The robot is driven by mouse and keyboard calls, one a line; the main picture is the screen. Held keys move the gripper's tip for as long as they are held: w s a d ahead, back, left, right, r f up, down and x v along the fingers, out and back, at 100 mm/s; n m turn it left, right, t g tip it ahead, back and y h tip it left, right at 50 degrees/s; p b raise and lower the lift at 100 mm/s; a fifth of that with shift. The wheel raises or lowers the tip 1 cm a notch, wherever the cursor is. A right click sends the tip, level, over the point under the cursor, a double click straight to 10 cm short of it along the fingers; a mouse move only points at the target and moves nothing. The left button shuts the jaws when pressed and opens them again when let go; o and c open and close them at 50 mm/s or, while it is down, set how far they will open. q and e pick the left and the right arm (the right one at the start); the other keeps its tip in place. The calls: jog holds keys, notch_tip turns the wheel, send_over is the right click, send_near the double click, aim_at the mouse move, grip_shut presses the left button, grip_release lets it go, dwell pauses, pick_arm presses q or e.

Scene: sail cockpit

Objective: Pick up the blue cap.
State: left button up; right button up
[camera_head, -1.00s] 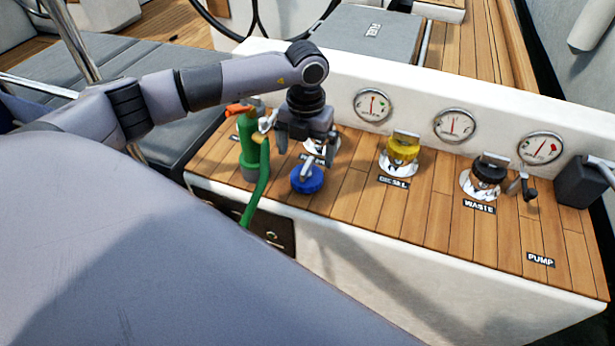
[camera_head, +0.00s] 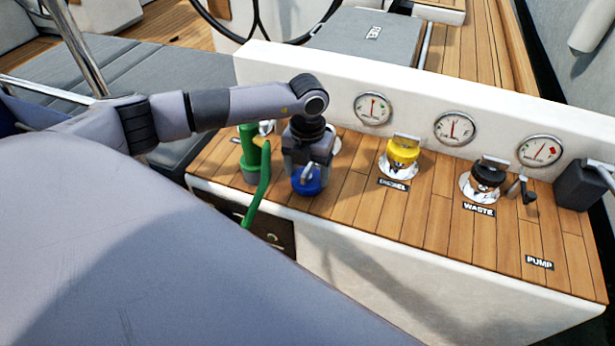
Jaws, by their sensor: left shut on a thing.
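The blue cap (camera_head: 311,186) is at the left part of the wooden deck ledge, near its front edge. My left gripper (camera_head: 308,174) is right over it, pointing down, and shut on it. The gripper hides the cap's upper part. I cannot tell whether the cap still rests on the wood. My right gripper is not in view.
A white wall with gauges (camera_head: 455,128) runs behind.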

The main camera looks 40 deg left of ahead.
pick_arm(q)
notch_tip(320, 180, up, 19)
jog(key=shift+r, duration=0.9)
notch_tip(320, 180, up, 2)
jog(key=shift+r+p, duration=0.1)
jog(key=shift+p, duration=1)
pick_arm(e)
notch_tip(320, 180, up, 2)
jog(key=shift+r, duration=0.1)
